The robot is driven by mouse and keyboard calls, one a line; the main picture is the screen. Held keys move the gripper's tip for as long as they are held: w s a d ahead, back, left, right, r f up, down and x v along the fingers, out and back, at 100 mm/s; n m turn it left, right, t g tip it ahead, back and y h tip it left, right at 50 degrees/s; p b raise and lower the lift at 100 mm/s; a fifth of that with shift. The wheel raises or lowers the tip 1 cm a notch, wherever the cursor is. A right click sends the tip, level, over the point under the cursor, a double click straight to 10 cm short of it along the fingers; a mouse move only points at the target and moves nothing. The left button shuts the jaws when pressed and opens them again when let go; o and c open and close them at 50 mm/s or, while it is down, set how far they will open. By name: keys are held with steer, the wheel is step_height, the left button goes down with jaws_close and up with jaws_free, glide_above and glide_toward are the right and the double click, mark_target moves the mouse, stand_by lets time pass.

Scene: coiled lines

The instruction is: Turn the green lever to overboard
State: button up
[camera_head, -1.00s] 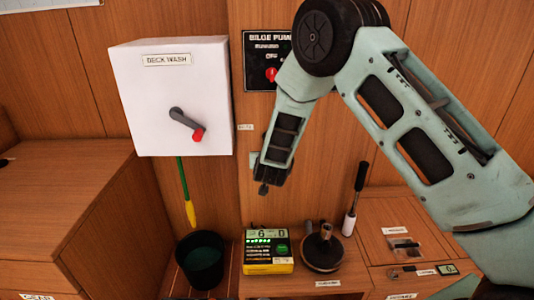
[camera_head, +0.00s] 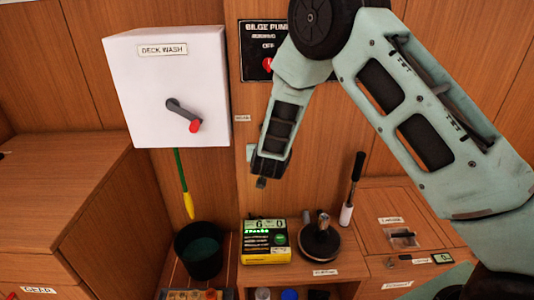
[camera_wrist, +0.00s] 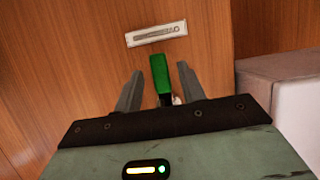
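The green lever (camera_wrist: 160,76) shows in the wrist view, pointing up in the picture, in the gap between my two grey fingers. My gripper (camera_wrist: 160,68) is open, with a visible gap on each side of the lever. I cannot tell how deep the lever sits between the fingers. In the head view my gripper (camera_head: 262,181) points down in front of the wooden wall, right of the white box, and the green lever cannot be made out. A pale plate (camera_wrist: 156,33) with a dark lever-like drawing is on the wall above the lever; I cannot read an overboard mark.
The white DECK WASH box (camera_head: 168,85) with a red-tipped grey lever (camera_head: 184,115) is to the left. Below stand a black bucket (camera_head: 190,236), a yellow meter (camera_head: 266,255) and a round dark object (camera_head: 320,243). A black-handled tool (camera_head: 352,190) stands right.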

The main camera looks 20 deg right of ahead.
steer(key=v, duration=1.5)
steer(key=shift+s+p, duration=0.3)
steer(key=shift+s, duration=0.05)
steer(key=shift+a, duration=0.15)
steer(key=s+a+r+n+g+y, duration=0.2)
steer(key=s+a+n+g+y, duration=0.5)
steer(key=s+a, duration=0.55)
steer(key=s+r+n+g+y, duration=0.1)
steer(key=s+g, duration=0.1)
steer(key=s, duration=0.6)
steer(key=s+d+r+n+g+h+p, duration=0.1)
steer(key=s+d+r+n+g+h, duration=0.15)
steer(key=s, duration=0.25)
steer(key=s+d+r+n+g+h, duration=0.1)
steer(key=s+d, duration=0.3)
steer(key=s, duration=0.2)
step_height(320, 180, up, 11)
steer(key=p, duration=1.1)
steer(key=shift+w+a+r+p, duration=0.2)
steer(key=shift+w+a+p, duration=0.05)
steer(key=shift+w+p, duration=0.1)
